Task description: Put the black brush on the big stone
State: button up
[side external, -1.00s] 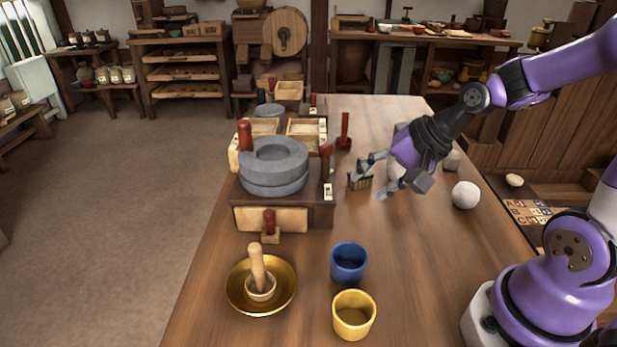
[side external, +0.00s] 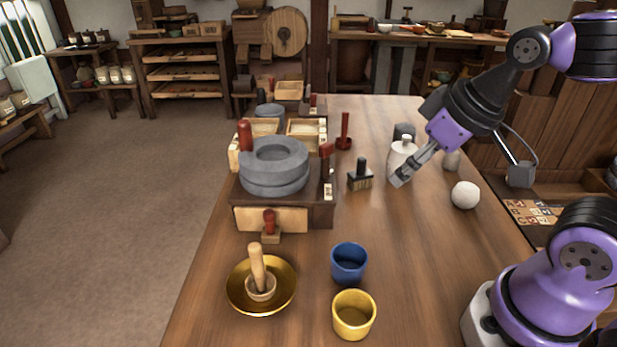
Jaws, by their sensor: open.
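A white bottle (side external: 402,146) and a white ball (side external: 465,195) stand near my gripper. A red-handled tool (side external: 344,133) is behind the brush. In front are a blue cup (side external: 348,263), a yellow cup (side external: 354,315) and a brass dish (side external: 243,299) with mortar and pestle.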

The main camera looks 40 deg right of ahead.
jog(key=w+d+f+n+y, duration=0.2)
jog(key=w+d+f+n, duration=0.15)
jog(key=w, duration=0.35)
jog(key=t+y, duration=0.3)
jog(key=t, duration=0.4)
send_near(353, 171)
jog(key=shift+w+a+r, duration=0.15)
jog(key=shift+w+r, duration=0.2)
jog(key=shift+w, duration=0.25)
jog(key=shift+w+a+r, duration=0.1)
jog(key=shift+w+r, duration=0.25)
jog(key=shift+w, duration=0.3)
jog(key=x, duration=0.7)
jog(key=shift+w+a+r, duration=0.1)
jog(key=shift+a, duration=0.25)
grip_shut()
